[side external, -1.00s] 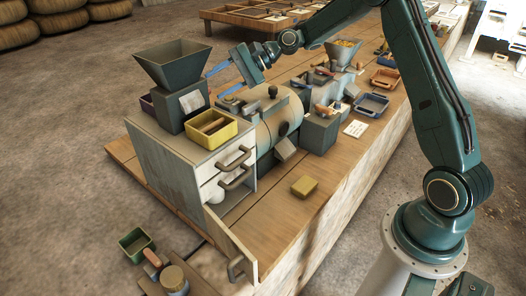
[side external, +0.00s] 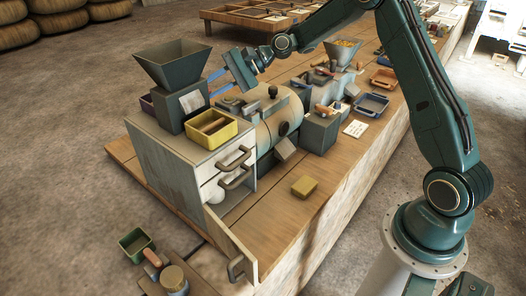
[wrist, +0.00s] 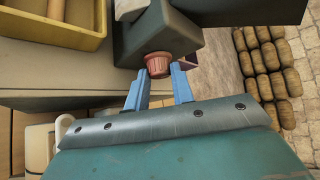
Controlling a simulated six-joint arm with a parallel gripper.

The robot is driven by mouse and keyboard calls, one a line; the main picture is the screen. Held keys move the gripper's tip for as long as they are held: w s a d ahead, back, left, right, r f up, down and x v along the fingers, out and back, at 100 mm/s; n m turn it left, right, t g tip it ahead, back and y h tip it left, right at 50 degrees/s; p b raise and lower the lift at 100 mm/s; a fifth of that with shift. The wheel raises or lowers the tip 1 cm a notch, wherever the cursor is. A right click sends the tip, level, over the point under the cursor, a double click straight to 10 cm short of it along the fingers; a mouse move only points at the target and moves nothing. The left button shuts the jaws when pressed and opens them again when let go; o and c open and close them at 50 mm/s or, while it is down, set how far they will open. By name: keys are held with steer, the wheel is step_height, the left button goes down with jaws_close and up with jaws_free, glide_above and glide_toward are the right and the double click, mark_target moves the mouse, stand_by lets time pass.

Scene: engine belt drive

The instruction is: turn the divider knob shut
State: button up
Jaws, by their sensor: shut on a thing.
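The divider knob (wrist: 158,64) is a small reddish, ribbed knob on the side of the dark grey box under the hopper (wrist: 160,30). In the wrist view my gripper (wrist: 160,74) has its two blue fingers shut on it, one on each side. In the side external view my gripper (side external: 209,84) reaches in from the right to the grey hopper (side external: 180,62) and its box; the knob is hidden there.
A yellow bin (side external: 232,133) sits on the pale cabinet (side external: 165,160), beside the hopper. The cabinet's lower door (side external: 225,240) hangs open. A beige drum (side external: 268,130) stands to the right. A yellow block (side external: 305,186) lies on the bench, with bare wood around it.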

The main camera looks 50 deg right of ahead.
steer(key=shift+s+f+n+t+y, duration=0.15)
steer(key=shift+n+t+y, duration=0.15)
steer(key=shift+n+t, duration=0.4)
steer(key=shift+s+f+n+t+y, duration=0.1)
steer(key=shift+n+t+y, duration=0.2)
steer(key=shift+n+t, duration=0.35)
steer(key=o, duration=1)
steer(key=shift+w, duration=0.1)
steer(key=shift+d, duration=0.1)
steer(key=v, duration=1.3)
steer(key=shift+s+d, duration=0.15)
steer(key=shift+s, duration=0.2)
steer(key=shift+r, duration=0.1)
